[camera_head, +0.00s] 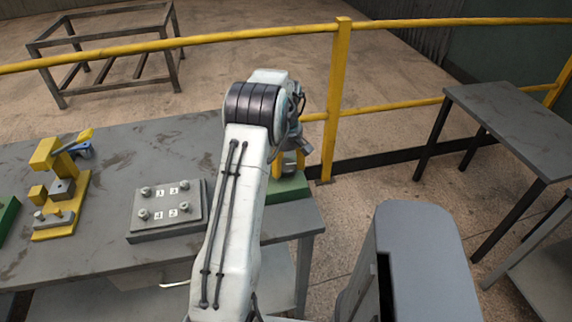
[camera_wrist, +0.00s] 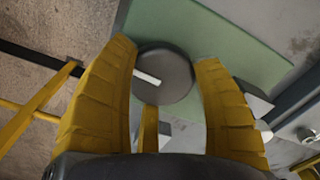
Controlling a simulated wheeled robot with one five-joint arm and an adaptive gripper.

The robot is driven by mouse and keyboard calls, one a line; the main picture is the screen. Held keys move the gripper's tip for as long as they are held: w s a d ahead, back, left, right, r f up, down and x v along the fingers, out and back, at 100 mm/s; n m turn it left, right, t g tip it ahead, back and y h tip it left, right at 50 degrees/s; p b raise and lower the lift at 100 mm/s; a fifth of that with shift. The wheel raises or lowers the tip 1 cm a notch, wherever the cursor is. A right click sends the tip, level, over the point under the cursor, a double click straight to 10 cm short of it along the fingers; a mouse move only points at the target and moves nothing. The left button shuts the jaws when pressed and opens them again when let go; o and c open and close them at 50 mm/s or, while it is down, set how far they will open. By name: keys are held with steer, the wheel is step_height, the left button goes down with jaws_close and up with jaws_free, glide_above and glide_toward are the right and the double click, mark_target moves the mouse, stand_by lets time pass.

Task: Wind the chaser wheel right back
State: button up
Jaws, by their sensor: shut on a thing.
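A grey plate (camera_head: 168,207) with several numbered knobs lies on the bench (camera_head: 110,250) left of my arm. A yellow fixture with a lever (camera_head: 60,190) stands further left. A yellow railing (camera_head: 338,95) runs behind the bench. Another grey table (camera_head: 510,120) stands at right.

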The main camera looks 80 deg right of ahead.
mark_target(286, 164)
steer(key=o, duration=1.2)
step_height(286, 164, up, 12)
stand_by(1.0)
